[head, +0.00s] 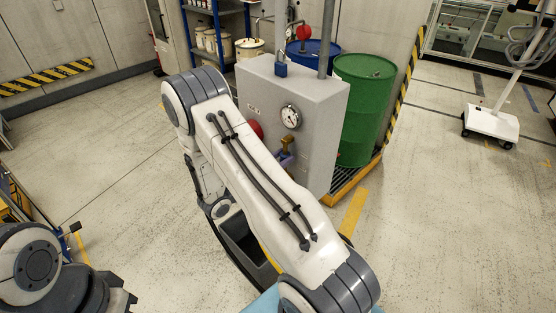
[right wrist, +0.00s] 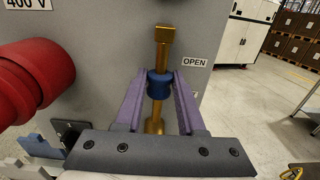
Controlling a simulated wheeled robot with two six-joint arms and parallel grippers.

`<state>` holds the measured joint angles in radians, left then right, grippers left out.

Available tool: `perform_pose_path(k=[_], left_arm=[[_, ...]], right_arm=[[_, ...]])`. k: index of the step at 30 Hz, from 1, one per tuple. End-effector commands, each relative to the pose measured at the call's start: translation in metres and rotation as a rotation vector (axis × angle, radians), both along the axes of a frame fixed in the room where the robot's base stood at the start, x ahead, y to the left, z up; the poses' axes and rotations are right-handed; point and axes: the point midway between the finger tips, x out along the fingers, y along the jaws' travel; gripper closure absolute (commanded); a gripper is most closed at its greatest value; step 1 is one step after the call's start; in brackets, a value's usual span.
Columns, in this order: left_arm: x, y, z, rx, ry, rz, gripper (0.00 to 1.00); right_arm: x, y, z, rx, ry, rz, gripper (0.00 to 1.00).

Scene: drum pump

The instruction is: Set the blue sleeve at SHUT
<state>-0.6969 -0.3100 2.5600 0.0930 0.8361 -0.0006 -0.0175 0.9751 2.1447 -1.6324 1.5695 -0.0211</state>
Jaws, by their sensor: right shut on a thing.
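The blue sleeve (right wrist: 158,85) sits around an upright brass stem (right wrist: 162,50) on the front of a grey cabinet (right wrist: 110,50). My right gripper (right wrist: 160,88) has its two purple fingers on either side of the sleeve and is shut on it. An OPEN label (right wrist: 194,63) is on the cabinet to the right of the sleeve. No SHUT label shows. In the head view my right gripper (head: 286,158) is small and partly hidden by my arm, below the brass part (head: 287,143). My left gripper does not show.
A red fitting (right wrist: 35,80) juts out left of my right gripper.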

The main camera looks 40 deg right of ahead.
Motion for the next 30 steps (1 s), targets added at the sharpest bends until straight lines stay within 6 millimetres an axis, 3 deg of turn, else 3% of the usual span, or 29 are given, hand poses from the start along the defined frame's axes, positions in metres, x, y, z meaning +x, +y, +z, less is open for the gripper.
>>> perform_pose_path(k=[13, 22, 30], left_arm=[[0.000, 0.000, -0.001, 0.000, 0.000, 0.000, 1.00], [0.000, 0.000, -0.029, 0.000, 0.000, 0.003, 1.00], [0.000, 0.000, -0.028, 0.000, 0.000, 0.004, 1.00]], right_arm=[[-0.002, 0.000, -0.001, 0.000, 0.004, -0.004, 1.00], [-0.002, 0.000, -0.033, 0.000, 0.004, -0.005, 1.00], [-0.003, 0.000, -0.035, 0.006, 0.006, -0.005, 1.00]])
